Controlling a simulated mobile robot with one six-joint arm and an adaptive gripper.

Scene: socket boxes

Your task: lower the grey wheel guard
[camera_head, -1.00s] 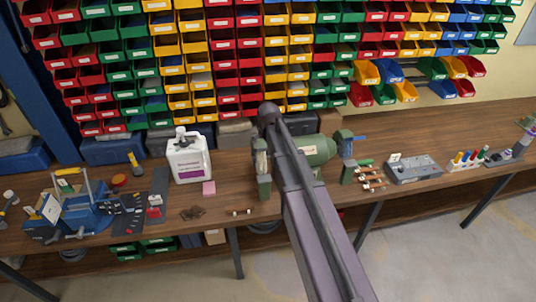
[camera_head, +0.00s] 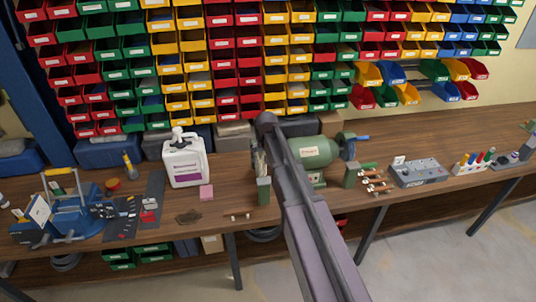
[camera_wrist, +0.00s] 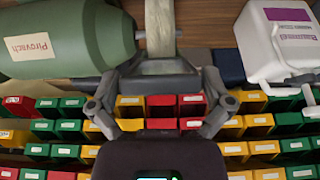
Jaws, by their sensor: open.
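A green bench grinder (camera_head: 316,152) stands on the wooden bench in the head view, partly behind my arm. In the wrist view its green body (camera_wrist: 65,38) fills the upper left, and the pale rim of a wheel (camera_wrist: 160,25) shows at top centre. A grey guard-like part (camera_wrist: 158,68) lies just below that wheel in the picture. My gripper (camera_wrist: 163,78) is open, with a finger on each side of this grey part; I cannot tell whether they touch it. In the head view my arm hides most of the gripper and the near wheel.
Coloured bins (camera_head: 235,70) cover the wall behind. The bench's front edge is mostly clear.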

